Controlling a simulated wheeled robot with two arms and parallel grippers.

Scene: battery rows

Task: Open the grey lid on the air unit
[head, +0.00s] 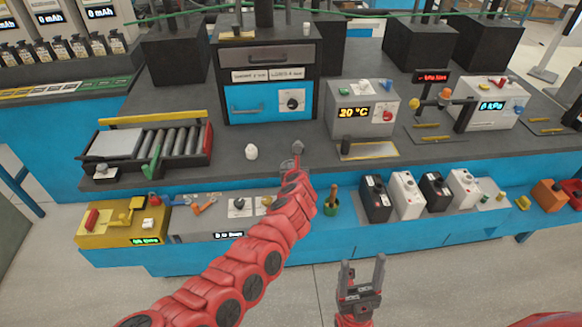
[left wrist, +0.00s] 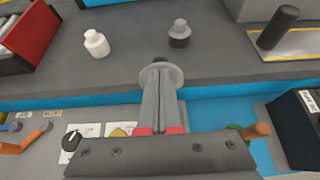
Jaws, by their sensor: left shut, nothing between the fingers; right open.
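The likely air unit (head: 490,103) is a pale box with a "kPa" display at the right of the bench; I cannot pick out a grey lid on it for certain. My left gripper (head: 297,168) is shut and empty at the front edge of the bench, far to the left of that box. It also shows in the left wrist view (left wrist: 160,98), with a round grey disc (left wrist: 149,76) at its fingertips; I cannot tell what the disc belongs to. My right gripper (head: 362,268) is open and empty, low in front of the lower shelf, fingers pointing up.
A small white bottle (head: 251,153) and a grey-capped dark one (left wrist: 180,35) stand near my left gripper. A temperature box (head: 361,103), a roller tray (head: 210,140) and a blue-drawer cabinet (head: 315,60) stand on the bench. Batteries (head: 407,194) line the lower shelf.

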